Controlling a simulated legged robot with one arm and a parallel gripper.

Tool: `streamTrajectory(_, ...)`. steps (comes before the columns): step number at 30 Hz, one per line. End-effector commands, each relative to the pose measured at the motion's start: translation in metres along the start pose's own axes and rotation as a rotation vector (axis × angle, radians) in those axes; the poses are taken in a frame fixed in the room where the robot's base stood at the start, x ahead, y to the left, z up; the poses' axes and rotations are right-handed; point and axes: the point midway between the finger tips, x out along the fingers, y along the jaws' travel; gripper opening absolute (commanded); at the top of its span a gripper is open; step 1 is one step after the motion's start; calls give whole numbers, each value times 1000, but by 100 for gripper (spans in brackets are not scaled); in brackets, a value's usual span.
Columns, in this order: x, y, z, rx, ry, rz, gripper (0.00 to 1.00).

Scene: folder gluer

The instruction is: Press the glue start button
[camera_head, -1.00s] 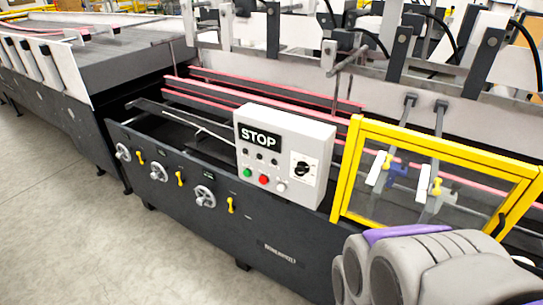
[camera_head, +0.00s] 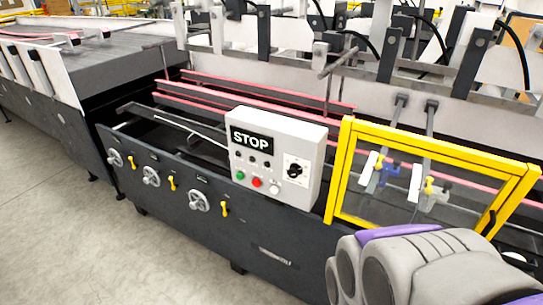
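A light grey control box (camera_head: 312,165) is mounted on the front of the long dark machine. Its face carries a black STOP sign (camera_head: 252,140), a black rotary switch (camera_head: 294,170) and small black knobs. Along its lower edge are a green button (camera_head: 240,176), a red button (camera_head: 257,182) and a white button (camera_head: 275,188). No label naming the glue start button is readable. My grey and purple arm fills the lower right corner, right of the box and apart from it. My gripper's fingers do not show.
A yellow-framed clear guard (camera_head: 430,145) stands right of the box, behind my arm. Handwheels (camera_head: 199,201) and yellow levers (camera_head: 224,209) stick out from the machine's front (camera_head: 265,235). The grey floor (camera_head: 60,220) at the left is clear.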

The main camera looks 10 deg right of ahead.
Motion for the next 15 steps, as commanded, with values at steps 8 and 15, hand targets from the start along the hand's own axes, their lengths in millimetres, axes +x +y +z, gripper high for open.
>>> streamTrajectory(8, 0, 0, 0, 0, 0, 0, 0)
streamTrajectory(15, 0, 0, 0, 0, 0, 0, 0)
